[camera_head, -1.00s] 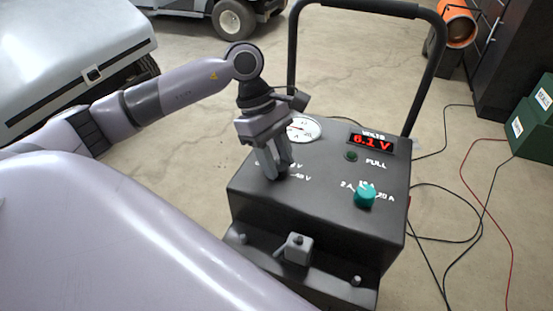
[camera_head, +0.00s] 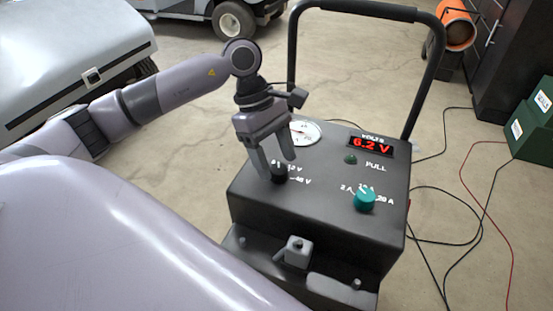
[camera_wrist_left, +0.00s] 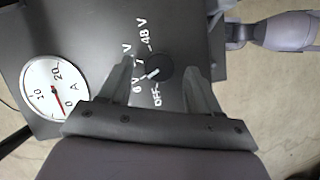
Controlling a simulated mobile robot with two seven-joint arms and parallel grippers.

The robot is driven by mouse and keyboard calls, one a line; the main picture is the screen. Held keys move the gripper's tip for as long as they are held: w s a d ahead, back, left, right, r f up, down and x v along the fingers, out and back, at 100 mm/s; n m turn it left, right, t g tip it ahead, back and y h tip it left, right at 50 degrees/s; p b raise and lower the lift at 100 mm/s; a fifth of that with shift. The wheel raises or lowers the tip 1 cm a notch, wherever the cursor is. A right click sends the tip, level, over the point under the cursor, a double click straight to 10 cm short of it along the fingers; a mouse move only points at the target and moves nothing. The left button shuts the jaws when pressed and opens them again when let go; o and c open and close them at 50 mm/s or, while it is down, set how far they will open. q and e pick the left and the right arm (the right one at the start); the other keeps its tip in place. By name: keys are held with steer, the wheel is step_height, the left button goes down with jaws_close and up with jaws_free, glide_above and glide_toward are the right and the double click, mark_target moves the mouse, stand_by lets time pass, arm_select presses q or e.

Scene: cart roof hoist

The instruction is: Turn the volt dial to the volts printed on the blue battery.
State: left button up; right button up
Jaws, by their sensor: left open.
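The black volt dial (camera_head: 279,176) is at the left of the charger's top panel. In the left wrist view, the dial (camera_wrist_left: 158,67) has a white mark pointing down-left toward the 6V label. OFF, a partly hidden V label and 48 V are printed around it. My left gripper (camera_head: 277,167) is open at the dial, with one finger on each side. The wrist view shows gaps between both fingers (camera_wrist_left: 160,72) and the dial. The red display (camera_head: 371,146) reads 6.2 V. No blue battery shows. My right gripper is not visible.
A teal knob (camera_head: 365,199) with ampere labels stands at the right of the panel. A round ampere gauge (camera_head: 304,132) is behind my left gripper. The charger's black handle (camera_head: 432,70) rises at the back. Cables (camera_head: 470,195) lie on the floor to the right.

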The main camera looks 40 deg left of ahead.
arm_select(q)
steer(key=v, duration=0.4)
steer(key=shift+r+p, duration=0.3)
steer(key=shift+p, duration=0.05)
steer(key=shift+a+r, duration=0.35)
steer(key=shift+r, duration=0.25)
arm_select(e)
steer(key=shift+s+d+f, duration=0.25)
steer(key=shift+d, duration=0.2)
